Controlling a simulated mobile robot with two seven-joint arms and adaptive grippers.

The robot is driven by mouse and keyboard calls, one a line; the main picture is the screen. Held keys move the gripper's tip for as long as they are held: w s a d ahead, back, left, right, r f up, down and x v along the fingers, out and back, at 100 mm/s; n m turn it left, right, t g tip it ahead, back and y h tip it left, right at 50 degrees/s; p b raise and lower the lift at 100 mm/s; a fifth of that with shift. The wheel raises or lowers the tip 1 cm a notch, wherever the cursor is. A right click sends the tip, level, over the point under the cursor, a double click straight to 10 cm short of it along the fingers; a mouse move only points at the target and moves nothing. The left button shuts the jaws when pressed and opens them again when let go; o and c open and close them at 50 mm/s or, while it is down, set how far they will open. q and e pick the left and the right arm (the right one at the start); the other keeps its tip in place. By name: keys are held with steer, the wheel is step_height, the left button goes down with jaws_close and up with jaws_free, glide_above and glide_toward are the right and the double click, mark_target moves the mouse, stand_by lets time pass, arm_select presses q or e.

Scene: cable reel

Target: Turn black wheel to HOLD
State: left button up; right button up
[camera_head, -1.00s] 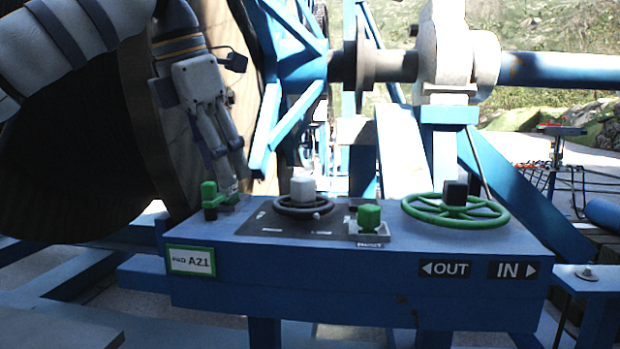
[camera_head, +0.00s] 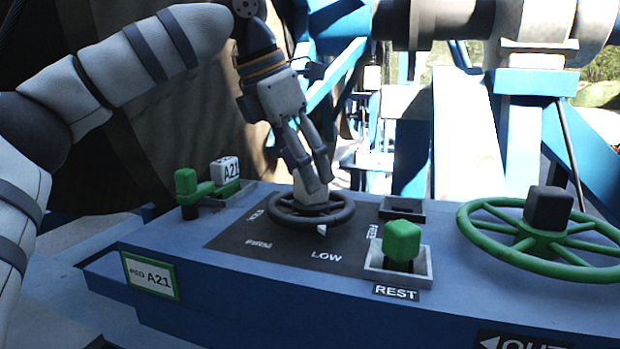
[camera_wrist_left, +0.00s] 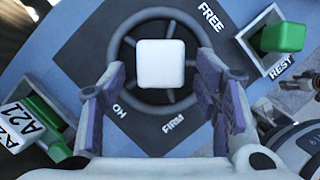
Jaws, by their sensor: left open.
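The black wheel (camera_head: 345,213) lies flat on a dark label plate (camera_head: 262,241) on the blue console, with a white block (camera_head: 307,199) upright at its hub. A white mark shows at the wheel's front, on the side of the word LOW. In the left wrist view the wheel (camera_wrist_left: 114,48) rings the white block (camera_wrist_left: 161,64). FREE, FIRM and a partly hidden HO... read around it. My left gripper (camera_head: 318,184) is open, pointing down at the block. In the wrist view its fingers stand on either side of the block; I cannot tell whether they touch it. My right gripper is not in view.
A green lever (camera_head: 187,182) with a white A21 block (camera_head: 226,170) is at the console's left. A green knob (camera_head: 402,240) marked REST stands right of the plate. A green handwheel (camera_head: 478,236) with a black block (camera_head: 548,208) is farther right. A large reel is behind my arm.

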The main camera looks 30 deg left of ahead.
arm_select(q)
steer(key=shift+x, duration=1.3)
jaws_close()
